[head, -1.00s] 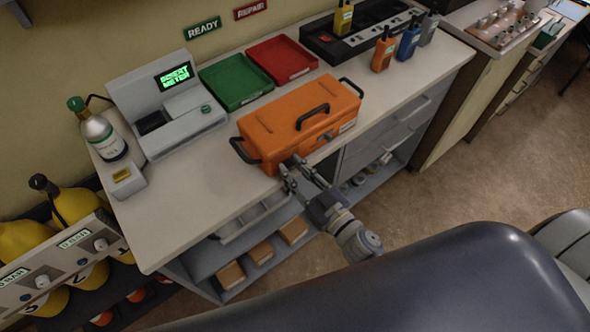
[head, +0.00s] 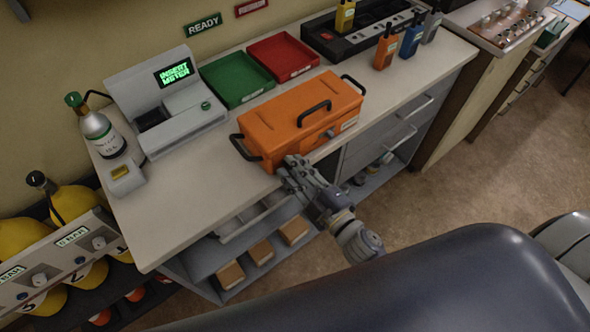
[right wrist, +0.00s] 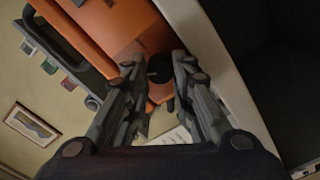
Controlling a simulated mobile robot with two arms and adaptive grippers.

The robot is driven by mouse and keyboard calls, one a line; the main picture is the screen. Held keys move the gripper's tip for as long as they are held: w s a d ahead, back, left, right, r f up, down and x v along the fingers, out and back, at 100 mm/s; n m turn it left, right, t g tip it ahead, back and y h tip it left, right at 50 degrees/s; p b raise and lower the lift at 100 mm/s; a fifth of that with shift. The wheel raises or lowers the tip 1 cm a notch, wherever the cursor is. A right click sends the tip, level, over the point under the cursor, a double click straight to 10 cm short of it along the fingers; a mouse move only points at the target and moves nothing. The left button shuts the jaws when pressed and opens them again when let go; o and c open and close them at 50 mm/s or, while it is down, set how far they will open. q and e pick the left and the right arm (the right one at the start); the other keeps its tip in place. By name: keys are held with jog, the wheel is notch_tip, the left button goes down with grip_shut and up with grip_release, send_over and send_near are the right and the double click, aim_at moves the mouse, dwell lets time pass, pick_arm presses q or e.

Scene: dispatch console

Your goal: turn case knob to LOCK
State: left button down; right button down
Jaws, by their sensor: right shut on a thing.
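The orange case (head: 302,118) with black handles sits lid down near the front edge of the counter. My right gripper (head: 289,164) is at the left part of its front face, coming from below and in front. In the right wrist view the case (right wrist: 180,25) fills the top, and a small dark knob (right wrist: 160,70) lies between the two fingertips of my right gripper (right wrist: 160,62), which is shut on it. In the head view the fingers hide this knob, so its pointing direction cannot be read. My left gripper is out of view.
Behind the case are a green tray (head: 238,80), a red tray (head: 284,58) and a grey meter (head: 165,105). Handheld radios (head: 411,40) stand at the right back. The counter's front left is clear.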

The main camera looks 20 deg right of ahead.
jog(key=n+b, duration=0.2)
jog(key=n, duration=0.4)
jog(key=shift+f+n, duration=0.1)
jog(key=shift+n, duration=0.3)
dwell(0.4)
jog(key=c, duration=1.4)
grip_release()
jog(key=shift+o, duration=0.2)
jog(key=shift+s, duration=0.15)
jog(key=v, duration=0.7)
jog(key=shift+s, duration=0.4)
jog(key=shift+d, duration=0.1)
